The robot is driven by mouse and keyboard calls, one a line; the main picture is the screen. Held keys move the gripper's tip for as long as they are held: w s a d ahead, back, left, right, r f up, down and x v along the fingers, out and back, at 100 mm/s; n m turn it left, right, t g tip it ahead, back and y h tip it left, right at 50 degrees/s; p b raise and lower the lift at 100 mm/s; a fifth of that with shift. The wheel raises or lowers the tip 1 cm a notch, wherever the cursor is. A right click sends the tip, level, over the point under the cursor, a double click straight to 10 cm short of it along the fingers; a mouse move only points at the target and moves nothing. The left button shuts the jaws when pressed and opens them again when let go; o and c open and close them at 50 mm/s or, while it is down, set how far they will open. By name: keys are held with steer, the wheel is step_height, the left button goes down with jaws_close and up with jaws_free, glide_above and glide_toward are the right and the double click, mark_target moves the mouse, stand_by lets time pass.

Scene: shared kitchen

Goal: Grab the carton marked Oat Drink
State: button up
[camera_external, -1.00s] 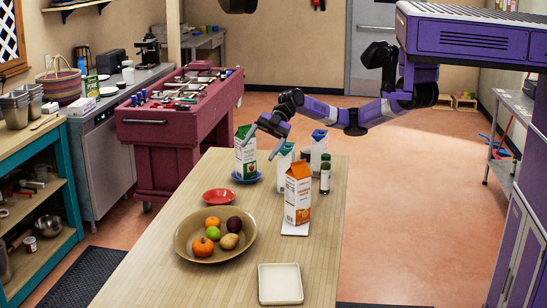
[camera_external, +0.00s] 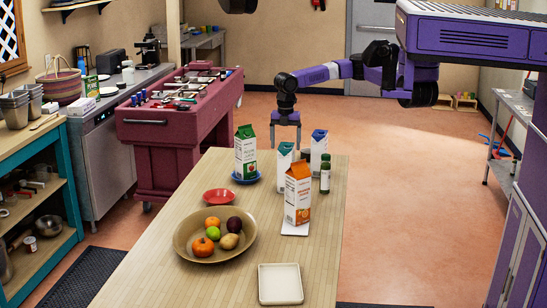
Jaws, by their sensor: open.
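Several cartons stand upright at the far end of the wooden table; none of their lettering is legible, so I cannot tell which is marked Oat Drink. An orange-topped carton (camera_external: 298,200) is nearer, on a white square mat (camera_external: 295,230). My gripper (camera_external: 285,144) points down, open and empty, above or behind the teal-topped carton.
A small dark bottle with a pale label (camera_external: 325,178) stands right of the cartons. A dark object is partly hidden between them. A red dish (camera_external: 219,196), a fruit bowl (camera_external: 185,243) and a cream tray (camera_external: 280,284) are nearer. The table's near left is clear.

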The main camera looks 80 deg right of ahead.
mark_target(286, 166)
steer(key=shift+s+a+f+p, duration=0.15)
steer(key=shift+f+p, duration=0.3)
steer(key=shift+f, duration=0.95)
steer(key=shift+s+a+f+p, duration=0.1)
steer(key=shift+f+p, duration=0.3)
steer(key=shift+f, duration=0.95)
jaws_close()
steer(key=shift+w+r, duration=0.1)
